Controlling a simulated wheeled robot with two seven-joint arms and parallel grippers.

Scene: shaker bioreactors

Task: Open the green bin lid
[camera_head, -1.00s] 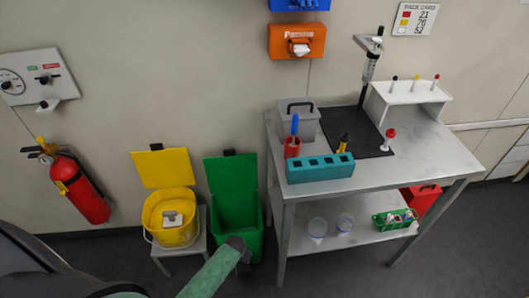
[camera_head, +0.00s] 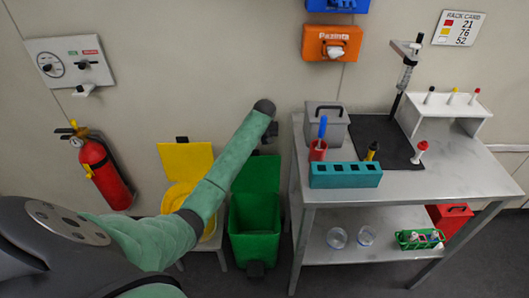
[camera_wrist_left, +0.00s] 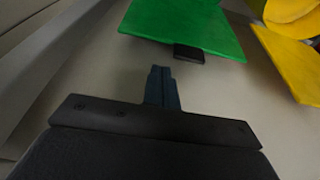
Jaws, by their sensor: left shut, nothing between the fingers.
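The green bin (camera_head: 254,243) stands on the floor left of the steel table. Its lid (camera_head: 262,174) stands raised at the back, against the wall side, and the bin's mouth is open. My left gripper (camera_head: 272,130) is above the lid, near the wall, with my arm crossing in front of the yellow bin. In the left wrist view, the left fingers (camera_wrist_left: 163,86) are shut with nothing between them, apart from the green lid (camera_wrist_left: 190,25). A dark block (camera_wrist_left: 188,53) shows at the lid's edge. My right gripper is not in view.
A yellow bin (camera_head: 176,197) with a raised yellow lid (camera_head: 186,157) stands left of the green bin, partly hidden by my arm. The steel table (camera_head: 408,187) is close on the right. A red fire extinguisher (camera_head: 105,173) hangs on the wall at left.

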